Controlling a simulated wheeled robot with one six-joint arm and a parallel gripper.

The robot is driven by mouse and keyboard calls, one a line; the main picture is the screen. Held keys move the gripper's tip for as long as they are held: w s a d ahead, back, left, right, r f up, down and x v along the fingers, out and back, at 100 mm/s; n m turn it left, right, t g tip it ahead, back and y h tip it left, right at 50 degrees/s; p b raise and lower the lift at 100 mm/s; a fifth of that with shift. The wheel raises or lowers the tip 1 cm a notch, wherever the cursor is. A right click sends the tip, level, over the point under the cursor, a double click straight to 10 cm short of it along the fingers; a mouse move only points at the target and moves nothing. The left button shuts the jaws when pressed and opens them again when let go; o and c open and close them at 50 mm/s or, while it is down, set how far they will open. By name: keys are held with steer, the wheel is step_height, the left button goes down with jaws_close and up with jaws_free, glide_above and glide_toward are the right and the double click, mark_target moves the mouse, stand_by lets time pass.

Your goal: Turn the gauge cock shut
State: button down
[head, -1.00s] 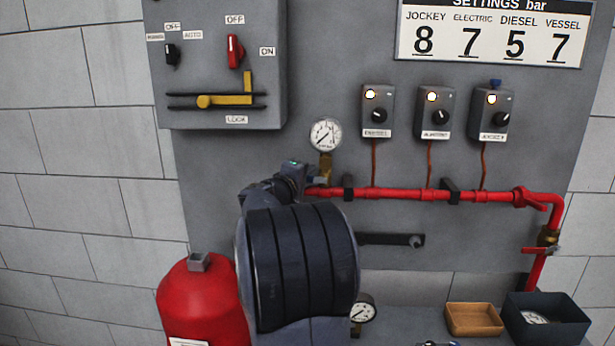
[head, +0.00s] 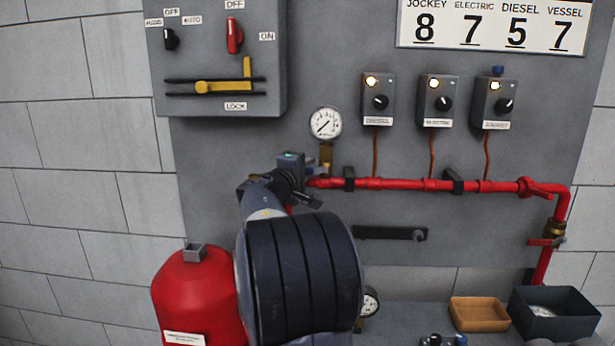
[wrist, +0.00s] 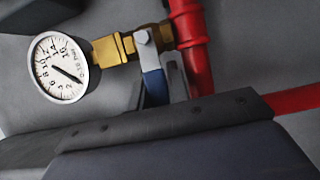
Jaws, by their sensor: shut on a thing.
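The gauge cock is a brass fitting (wrist: 112,48) between the round white pressure gauge (wrist: 62,68) and the red pipe (wrist: 190,45). Its blue lever (wrist: 155,86) lies crosswise to the brass stem in the wrist view. My gripper (wrist: 165,85) is shut on this lever; the finger ends are partly hidden by the dark gripper parts below. In the head view my gripper (head: 292,175) is just left of the brass stem (head: 326,157), under the gauge (head: 325,123), and hides the lever. The gauge needle points to the low end of the scale.
A grey switch box (head: 215,60) is above left, and a red tank (head: 198,300) stands below left. Several small control boxes (head: 437,100) are at right. A wrench-like dark bar (head: 390,233) hangs below the pipe. Trays (head: 478,314) stand at lower right.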

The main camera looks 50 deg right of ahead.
steer(key=shift+f, duration=0.1)
steer(key=c, duration=1.6)
jaws_free()
steer(key=b+v, duration=0.1)
steer(key=v, duration=0.9)
steer(key=shift+s+a, duration=0.1)
steer(key=shift+a, duration=0.3)
steer(key=shift+d, duration=0.1)
steer(key=p+x, duration=0.1)
steer(key=x, duration=1)
steer(key=shift+d, duration=0.1)
steer(key=shift+a+r+m+p, duration=0.3)
steer(key=shift+r+p, duration=0.1)
steer(key=shift+p, duration=0.85)
